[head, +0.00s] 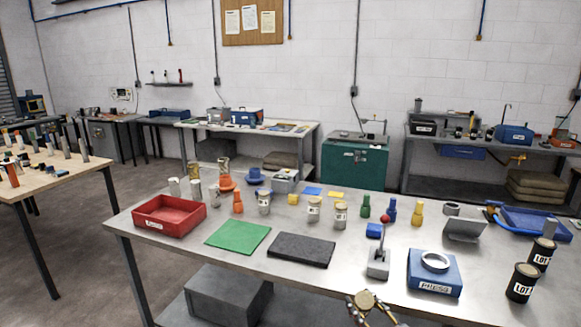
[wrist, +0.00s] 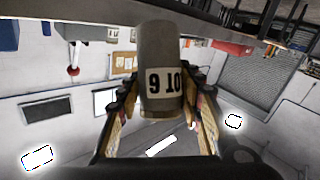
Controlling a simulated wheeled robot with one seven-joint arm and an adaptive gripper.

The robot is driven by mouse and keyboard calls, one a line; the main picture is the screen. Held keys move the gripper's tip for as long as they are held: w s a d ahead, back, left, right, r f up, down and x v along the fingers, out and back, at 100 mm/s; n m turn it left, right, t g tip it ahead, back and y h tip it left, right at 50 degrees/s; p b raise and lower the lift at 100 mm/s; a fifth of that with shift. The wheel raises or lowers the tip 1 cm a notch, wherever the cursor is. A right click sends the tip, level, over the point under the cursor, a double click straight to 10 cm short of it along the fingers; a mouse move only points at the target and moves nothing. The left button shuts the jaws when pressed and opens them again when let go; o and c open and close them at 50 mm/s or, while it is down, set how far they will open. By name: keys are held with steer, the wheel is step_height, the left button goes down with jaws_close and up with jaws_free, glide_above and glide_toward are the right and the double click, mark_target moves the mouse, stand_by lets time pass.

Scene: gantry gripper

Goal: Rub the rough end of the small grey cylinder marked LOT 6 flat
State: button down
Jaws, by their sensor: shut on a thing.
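My gripper (head: 372,306) is at the bottom of the head view, in front of the table's near edge, shut on a small grey cylinder. The cylinder's round tan end (head: 366,299) faces up towards the head camera. In the wrist view, which is upside down, the grey cylinder (wrist: 160,45) stands between the two fingers. Its white label shows characters that fit an inverted "OT 6"; the rest is hidden round the curve. A dark, rough-looking flat slab (head: 301,250) lies on the table, left of and beyond my gripper. I cannot tell how rough either cylinder end is.
A green sheet (head: 238,235) and red tray (head: 163,224) lie left of the slab. A grey lever stand (head: 378,265) and blue PRESS block (head: 434,278) are right. Black LOT pots (head: 522,283) stand far right. Several jars and coloured pieces stand behind.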

steer(key=n, duration=0.4)
steer(key=shift+r, duration=0.2)
steer(key=n, duration=0.3)
steer(key=shift+n, duration=0.3)
steer(key=n, duration=0.3)
steer(key=shift+n, duration=0.3)
steer(key=n, duration=0.4)
